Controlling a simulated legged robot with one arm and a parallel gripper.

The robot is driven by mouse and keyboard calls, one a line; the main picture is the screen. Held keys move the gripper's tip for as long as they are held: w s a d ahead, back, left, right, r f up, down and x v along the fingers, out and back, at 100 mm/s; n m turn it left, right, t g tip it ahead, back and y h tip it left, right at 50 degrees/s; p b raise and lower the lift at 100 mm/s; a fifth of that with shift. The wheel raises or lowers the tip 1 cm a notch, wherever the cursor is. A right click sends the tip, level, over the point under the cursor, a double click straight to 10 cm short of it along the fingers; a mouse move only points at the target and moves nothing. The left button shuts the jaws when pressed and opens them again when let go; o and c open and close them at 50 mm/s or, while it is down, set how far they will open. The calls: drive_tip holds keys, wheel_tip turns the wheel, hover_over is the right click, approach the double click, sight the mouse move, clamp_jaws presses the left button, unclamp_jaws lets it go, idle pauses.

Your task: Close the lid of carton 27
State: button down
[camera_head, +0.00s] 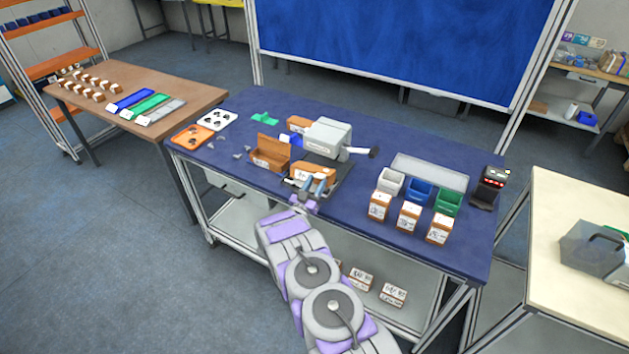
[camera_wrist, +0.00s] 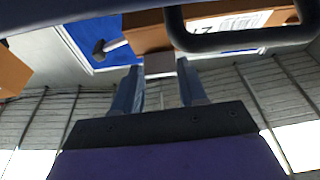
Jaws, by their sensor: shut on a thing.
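A brown carton (camera_head: 312,174) with a white label stands near the table's front edge, right at my gripper (camera_head: 311,188). I cannot read which carton is number 27. A second brown carton (camera_head: 270,153) stands to its left with its lid raised. In the wrist view, my gripper (camera_wrist: 160,75) is shut on a small grey piece (camera_wrist: 160,65) at the lower edge of a labelled brown carton (camera_wrist: 148,33). I cannot tell whether this piece belongs to the carton. A dark curved bar hides part of the label.
A grey machine (camera_head: 328,138) stands behind the near carton, with another brown carton (camera_head: 298,124) behind. White, blue (camera_head: 419,191) and green bins and several small labelled boxes (camera_head: 409,216) stand to the right.

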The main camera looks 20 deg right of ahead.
drive_tip(key=shift+s+a+f, duration=0.15)
drive_tip(key=shift+a+f, duration=0.5)
drive_tip(key=shift+f, duration=0.2)
drive_tip(key=shift+d+f, duration=0.2)
drive_tip(key=shift+d, duration=0.2)
drive_tip(key=c, duration=0.6)
unclamp_jaws()
drive_tip(key=shift+a+r, duration=0.1)
drive_tip(key=shift+r, duration=0.1)
drive_tip(key=v, duration=1.7)
drive_tip(key=shift+a+p, duration=0.2)
drive_tip(key=shift+p, duration=0.25)
